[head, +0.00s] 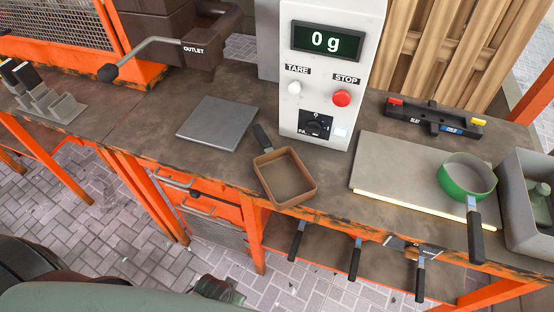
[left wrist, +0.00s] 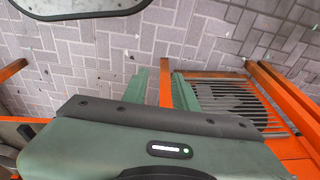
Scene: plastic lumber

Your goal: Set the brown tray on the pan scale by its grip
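The brown tray (head: 287,178), a small square open pan, sits near the front edge of the bench in the head view. Its dark grip (head: 263,138) points up and left, away from me. A flat grey square plate (head: 220,124), which looks like the scale's pan, lies bare to the tray's left. The white scale housing (head: 325,75) behind the tray reads 0 g. In the left wrist view my left gripper (left wrist: 160,82) has its green fingers apart with nothing between them, over paved floor and orange framework. My right gripper is not in view.
A green pan (head: 467,178) rests on a grey board (head: 400,175) at the right. A grey bin (head: 530,195) stands beyond it. Several dark-handled tools hang below the bench's front edge. An outlet with a lever (head: 155,50) stands at the back left.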

